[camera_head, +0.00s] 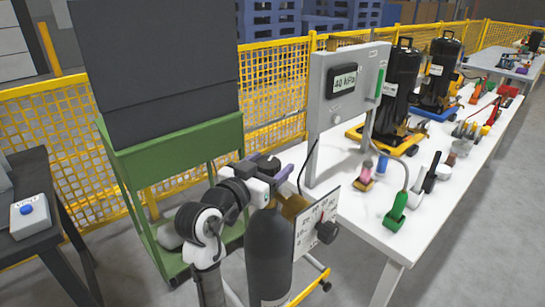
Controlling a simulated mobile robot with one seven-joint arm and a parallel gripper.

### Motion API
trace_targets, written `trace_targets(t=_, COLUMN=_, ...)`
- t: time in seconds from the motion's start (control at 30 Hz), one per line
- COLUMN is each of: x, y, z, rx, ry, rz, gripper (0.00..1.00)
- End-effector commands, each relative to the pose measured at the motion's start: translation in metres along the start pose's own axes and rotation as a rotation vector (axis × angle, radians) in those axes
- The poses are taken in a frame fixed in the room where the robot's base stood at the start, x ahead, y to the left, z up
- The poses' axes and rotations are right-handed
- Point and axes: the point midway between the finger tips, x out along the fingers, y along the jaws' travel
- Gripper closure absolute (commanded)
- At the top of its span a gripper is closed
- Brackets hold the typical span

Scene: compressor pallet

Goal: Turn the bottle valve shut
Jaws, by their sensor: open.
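A dark grey gas bottle (268,255) stands upright at the lower middle, in front of the white table's left end. A brass valve fitting (294,206) shows at its top right. A black knob (327,232) sits at the right of a white marked plate (307,226) beside the bottle. My gripper (267,168), with purple parts, is above and behind the bottle top in the picture. It is open, and I see nothing held in it. My arm hides part of the bottle top, and I cannot tell whether the gripper touches the valve.
A grey panel with a 40 kPa display (346,82) stands at the table's near end. The white table (365,225) carries black compressors (403,82) and several small tools. A green cart (180,147) stands behind my arm. A dark bench (50,230) is at left; yellow fencing runs behind.

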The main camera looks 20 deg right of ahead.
Motion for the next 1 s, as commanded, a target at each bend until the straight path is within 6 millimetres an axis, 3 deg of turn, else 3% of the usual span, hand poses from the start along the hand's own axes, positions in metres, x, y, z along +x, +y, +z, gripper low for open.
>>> trace_targets(t=0.2, x=0.017, y=0.000, z=0.000, rx=0.000, ry=0.000, rz=-0.001, gripper=0.29)
trace_targets(t=0.5, x=0.019, y=-0.001, z=0.000, rx=0.001, ry=0.001, rz=-0.002, gripper=0.30)
trace_targets(t=0.83, x=0.018, y=-0.001, z=0.000, rx=0.000, ry=0.001, rz=-0.002, gripper=0.74)
trace_targets(t=1.0, x=0.018, y=-0.001, z=0.000, rx=0.001, ry=0.001, rz=0.005, gripper=0.74)
